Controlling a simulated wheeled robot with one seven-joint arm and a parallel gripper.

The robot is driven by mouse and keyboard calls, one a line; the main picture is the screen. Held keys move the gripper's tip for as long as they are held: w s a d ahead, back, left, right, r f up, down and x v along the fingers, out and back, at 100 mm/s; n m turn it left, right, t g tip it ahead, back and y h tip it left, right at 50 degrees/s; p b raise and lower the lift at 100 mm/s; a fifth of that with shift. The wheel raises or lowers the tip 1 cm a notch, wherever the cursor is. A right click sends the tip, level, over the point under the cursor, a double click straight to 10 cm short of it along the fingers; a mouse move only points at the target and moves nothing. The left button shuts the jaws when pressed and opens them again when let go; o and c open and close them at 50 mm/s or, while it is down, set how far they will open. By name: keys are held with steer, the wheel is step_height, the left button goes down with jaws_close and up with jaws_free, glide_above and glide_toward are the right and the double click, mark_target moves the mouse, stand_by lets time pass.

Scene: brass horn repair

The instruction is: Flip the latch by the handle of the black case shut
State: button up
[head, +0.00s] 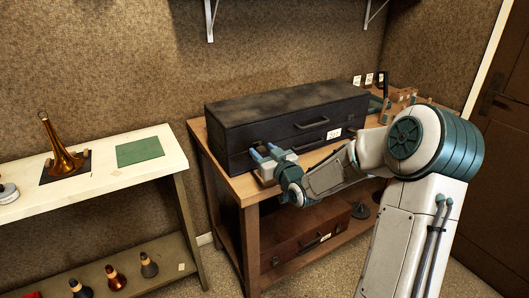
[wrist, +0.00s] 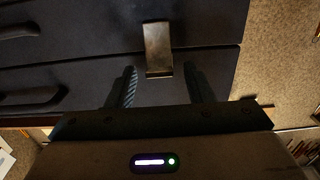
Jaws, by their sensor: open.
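The black case (head: 270,110) lies closed on the wooden bench, with its handled front towards the room. A handle (head: 312,122) shows on that front, right of my gripper (head: 264,152). In the wrist view the latch (wrist: 158,48) is a small brass-coloured plate at the seam of the dark case (wrist: 90,65). Whether it is flipped shut, I cannot tell. My gripper (wrist: 160,72) is open, its two fingers either side of the latch's near end, with no clear contact. A dark handle (wrist: 30,97) shows at the left there. The head view does not show the latch clearly.
The wooden bench (head: 255,188) carries small wooden boxes (head: 400,97) at its right. A brown case (head: 300,240) is on its lower shelf. At left, a pale shelf (head: 110,178) holds a brass bell (head: 65,158) and a green mat (head: 140,150). Open floor shows between them.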

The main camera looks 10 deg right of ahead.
steer(key=shift+c, duration=0.4)
steer(key=c, duration=0.9)
steer(key=shift+w+r+g+p, duration=0.2)
steer(key=shift+r+g+p, duration=0.35)
steer(key=shift+p, duration=0.4)
steer(key=shift+w+a+r+g+h+p, duration=0.2)
steer(key=shift+w+g+h+p, duration=0.15)
steer(key=shift+g+p, duration=0.45)
steer(key=shift+w+f+g+p, duration=0.1)
steer(key=shift+f+g+p, duration=0.15)
steer(key=shift+p, duration=0.25)
steer(key=o, duration=1)
